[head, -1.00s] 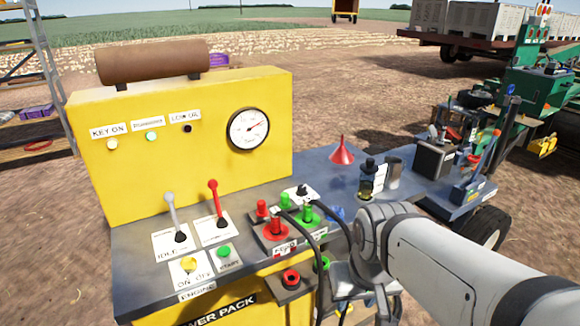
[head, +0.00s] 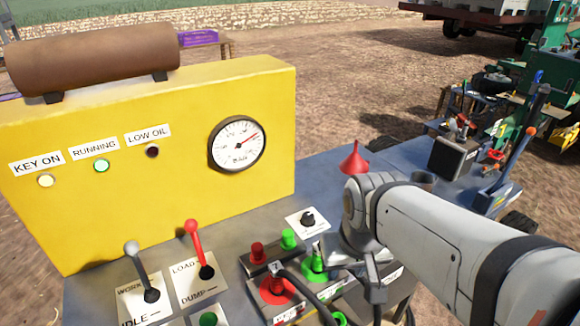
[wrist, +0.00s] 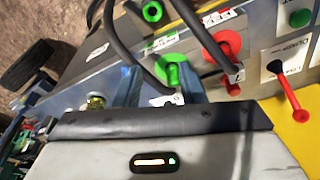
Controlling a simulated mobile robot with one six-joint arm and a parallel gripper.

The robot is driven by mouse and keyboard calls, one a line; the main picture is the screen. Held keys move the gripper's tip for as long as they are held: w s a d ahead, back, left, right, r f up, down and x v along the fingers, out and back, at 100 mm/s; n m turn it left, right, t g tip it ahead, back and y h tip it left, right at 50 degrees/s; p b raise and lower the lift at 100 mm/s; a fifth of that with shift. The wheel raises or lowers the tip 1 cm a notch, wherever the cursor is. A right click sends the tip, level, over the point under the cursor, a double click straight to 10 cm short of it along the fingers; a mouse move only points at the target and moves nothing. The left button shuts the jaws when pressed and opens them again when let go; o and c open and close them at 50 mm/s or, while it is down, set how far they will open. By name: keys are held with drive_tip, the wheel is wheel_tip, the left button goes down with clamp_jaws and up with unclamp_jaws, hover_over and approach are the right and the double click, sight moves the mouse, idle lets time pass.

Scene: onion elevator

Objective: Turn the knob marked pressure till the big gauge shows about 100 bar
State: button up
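The big round gauge (head: 237,144) is on the yellow panel in the head view. Its needle points to the upper right; its numbers are too small to read. A small black knob (head: 308,219) sits on a white plate on the grey deck, below and right of the gauge; its label is unreadable. My gripper (head: 336,250) is just right of and in front of that plate, apart from the knob, and partly hidden by my wrist. I cannot make out the knob there.
Red (head: 274,290) and green couplings with black hoses stand in front of the knob. A grey-knobbed lever (head: 140,268) and a red lever (head: 198,248) stand to the left. A red funnel (head: 354,160) stands behind my wrist.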

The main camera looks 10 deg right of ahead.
drive_tip(key=shift+s, duration=0.1)
drive_tip(key=shift+o, duration=0.8)
drive_tip(key=shift+a, duration=0.1)
drive_tip(key=shift+o, duration=1)
drive_tip(key=w+r+m+p, duration=0.1)
drive_tip(key=w+m, duration=0.2)
drive_tip(key=w, duration=0.5)
drive_tip(key=shift+a+r+g, duration=0.35)
drive_tip(key=shift+r+g, duration=0.05)
drive_tip(key=m+g+p, duration=0.2)
drive_tip(key=m+p, duration=0.1)
drive_tip(key=m, duration=0.8)
hover_over(308, 215)
wheel_tip(308, 215, down, 8)
drive_tip(key=shift+s+f, duration=0.15)
drive_tip(key=shift+f, duration=0.05)
drive_tip(key=shift+w+f, duration=0.2)
drive_tip(key=shift+f, duration=0.1)
wheel_tip(308, 215, down, 8)
drive_tip(key=shift+r+p, duration=0.2)
drive_tip(key=shift+p, duration=0.25)
